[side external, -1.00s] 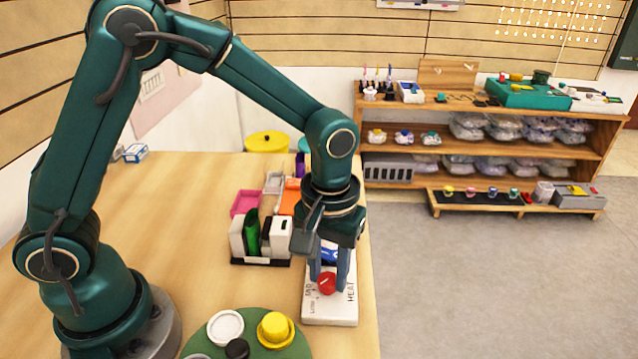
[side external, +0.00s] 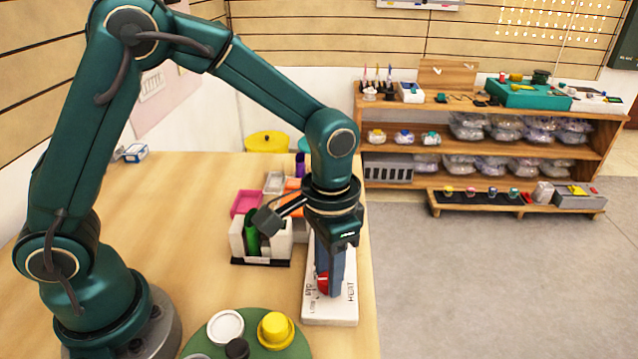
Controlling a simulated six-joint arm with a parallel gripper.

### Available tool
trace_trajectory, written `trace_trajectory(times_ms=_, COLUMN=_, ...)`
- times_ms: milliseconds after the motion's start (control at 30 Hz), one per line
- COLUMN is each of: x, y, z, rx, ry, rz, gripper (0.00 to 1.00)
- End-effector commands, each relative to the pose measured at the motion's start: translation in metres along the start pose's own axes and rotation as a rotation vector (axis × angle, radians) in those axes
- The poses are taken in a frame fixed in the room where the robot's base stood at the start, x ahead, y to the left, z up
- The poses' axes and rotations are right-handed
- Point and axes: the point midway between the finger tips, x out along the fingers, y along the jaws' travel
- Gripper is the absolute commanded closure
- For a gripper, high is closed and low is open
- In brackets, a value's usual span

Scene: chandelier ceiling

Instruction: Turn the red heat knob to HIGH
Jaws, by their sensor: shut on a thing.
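The red heat knob (side external: 322,282) sits on the near part of a white panel (side external: 330,316) at the table's right edge. The panel bears the printed word HEAT to the right of the knob and smaller lettering to its left. My gripper (side external: 331,288) points straight down and is shut on the red knob. Its fingers cover most of the knob, so the knob's pointer and setting are hidden. The blue knob farther back on the panel is also hidden behind my gripper.
A holder with white and green items (side external: 260,245) stands left of the panel, close to my wrist. A pink tray (side external: 245,203) lies behind it. A green round mat (side external: 262,350) with a yellow piece (side external: 276,330) and a white dish (side external: 226,326) is at front left. The middle-left tabletop is clear.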

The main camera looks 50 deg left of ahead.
Motion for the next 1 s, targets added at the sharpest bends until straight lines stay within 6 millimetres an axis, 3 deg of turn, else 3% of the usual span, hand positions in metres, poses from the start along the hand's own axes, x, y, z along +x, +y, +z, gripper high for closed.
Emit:
trace_trajectory(times_ms=600, x=-0.0008, y=0.0001, z=0.0011, rx=0.578, ry=-0.004, rz=0.001, gripper=1.00)
trace_trajectory(times_ms=1000, x=-0.0009, y=-0.0001, z=0.0012, rx=0.836, ry=-0.004, rz=0.001, gripper=1.00)
